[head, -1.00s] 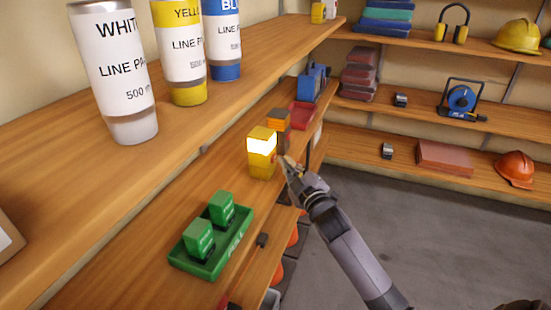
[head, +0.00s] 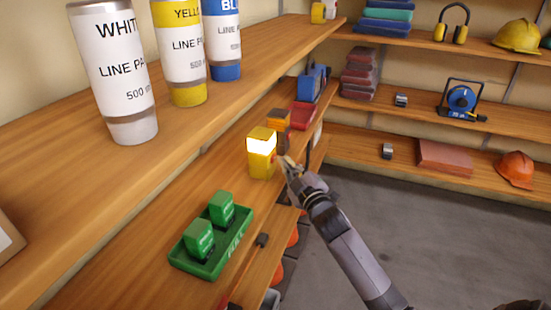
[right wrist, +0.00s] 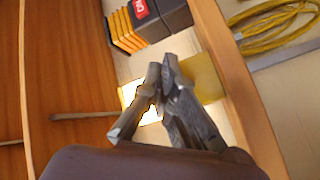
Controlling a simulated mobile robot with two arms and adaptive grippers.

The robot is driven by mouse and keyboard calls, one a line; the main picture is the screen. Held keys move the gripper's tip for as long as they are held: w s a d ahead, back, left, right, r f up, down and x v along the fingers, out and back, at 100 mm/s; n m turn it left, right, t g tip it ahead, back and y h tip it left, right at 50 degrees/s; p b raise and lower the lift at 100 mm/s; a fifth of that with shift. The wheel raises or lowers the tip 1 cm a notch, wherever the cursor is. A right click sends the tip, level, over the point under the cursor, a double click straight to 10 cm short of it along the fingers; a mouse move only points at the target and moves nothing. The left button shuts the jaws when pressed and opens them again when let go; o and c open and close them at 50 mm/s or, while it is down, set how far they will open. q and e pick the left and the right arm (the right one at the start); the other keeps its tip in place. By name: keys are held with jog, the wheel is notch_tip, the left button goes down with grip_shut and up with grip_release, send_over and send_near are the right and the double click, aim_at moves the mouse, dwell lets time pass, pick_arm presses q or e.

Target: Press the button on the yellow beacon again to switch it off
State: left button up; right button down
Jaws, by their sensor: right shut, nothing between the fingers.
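The yellow beacon (head: 262,165) stands upright on the middle shelf in the head view, and its top part glows bright white-yellow. A small red spot, which looks like its button, shows on its right side. My right gripper (head: 284,163) is shut and empty, with its tips just right of the beacon at that side. Whether the tips touch it I cannot tell. In the right wrist view the shut fingers (right wrist: 163,68) cover part of the beacon (right wrist: 207,77), and its lit part shows behind them. The left gripper is not in view.
A green tray (head: 183,262) with two green blocks sits nearer on the same shelf. An orange and dark item (head: 279,122), a red bin (head: 302,115) and a blue item stand beyond the beacon. Paint cans (head: 113,75) stand on the shelf above. Open floor lies right.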

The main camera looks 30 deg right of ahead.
jog(key=shift+w+a, duration=0.25)
jog(key=shift+w, duration=0.05)
dwell(0.4)
jog(key=shift+s, duration=0.1)
jog(key=shift+s+d+p, duration=0.3)
jog(key=shift+p, duration=0.1)
jog(key=s+d+p, duration=0.2)
jog(key=s+d, duration=0.2)
jog(key=shift+s, duration=0.3)
dwell(0.4)
